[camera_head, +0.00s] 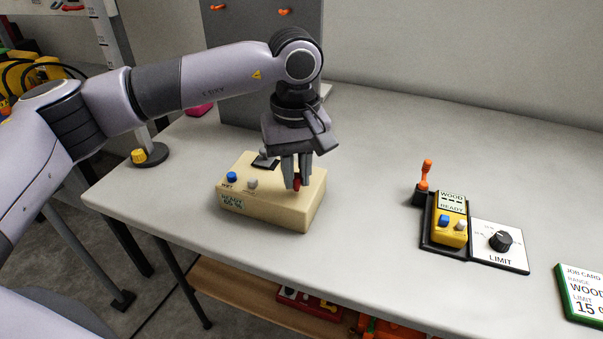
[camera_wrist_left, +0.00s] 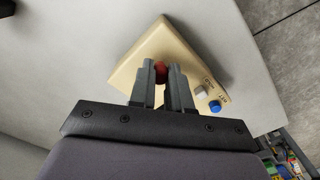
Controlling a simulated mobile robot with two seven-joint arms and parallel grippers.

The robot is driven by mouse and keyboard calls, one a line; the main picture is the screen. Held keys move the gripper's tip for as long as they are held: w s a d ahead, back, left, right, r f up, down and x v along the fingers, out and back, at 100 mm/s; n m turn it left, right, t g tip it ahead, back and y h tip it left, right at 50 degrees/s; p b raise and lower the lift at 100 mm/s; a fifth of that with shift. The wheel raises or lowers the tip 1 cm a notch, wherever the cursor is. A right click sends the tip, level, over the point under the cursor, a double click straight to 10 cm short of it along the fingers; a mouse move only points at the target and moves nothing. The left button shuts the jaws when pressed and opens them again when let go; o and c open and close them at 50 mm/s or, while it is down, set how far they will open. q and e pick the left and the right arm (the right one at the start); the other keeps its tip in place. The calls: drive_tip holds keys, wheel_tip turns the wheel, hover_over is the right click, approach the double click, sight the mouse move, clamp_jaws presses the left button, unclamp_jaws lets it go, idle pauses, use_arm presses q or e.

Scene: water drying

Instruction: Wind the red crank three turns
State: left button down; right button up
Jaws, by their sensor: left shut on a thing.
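The red crank knob (camera_head: 297,183) is on top of a cream box (camera_head: 290,213) on the grey table. My left gripper (camera_head: 297,180) points down over the right part of the box and is shut on the red knob. In the left wrist view the red knob (camera_wrist_left: 160,71) shows between the two grey fingertips (camera_wrist_left: 161,75). The rest of the crank is hidden by the fingers. The box has a blue button (camera_head: 232,176), a pale button (camera_head: 252,183) and a small display reading READY. My right gripper is not in view.
A yellow meter (camera_head: 447,230) in a black tray, a white LIMIT dial plate (camera_head: 500,245) and an orange-handled tool (camera_head: 425,178) stand to the right. A green-edged job card (camera_head: 582,295) lies at far right. A grey panel (camera_head: 265,60) stands behind the arm. The table between box and meter is clear.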

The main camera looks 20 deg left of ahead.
use_arm(q)
drive_tip(key=shift+a+r+m+b, duration=0.1)
drive_tip(key=shift+a+m+b, duration=0.15)
drive_tip(key=shift+m, duration=0.8)
drive_tip(key=shift+a+m+b, duration=0.1)
drive_tip(key=shift+a+m, duration=0.25)
drive_tip(key=shift+m, duration=0.7)
drive_tip(key=c, duration=1.1)
unclamp_jaws()
drive_tip(key=shift+r, duration=0.1)
wheel_tip(320, 180, up, 7)
drive_tip(key=shift+f+p, duration=0.1)
drive_tip(key=shift+p, duration=0.2)
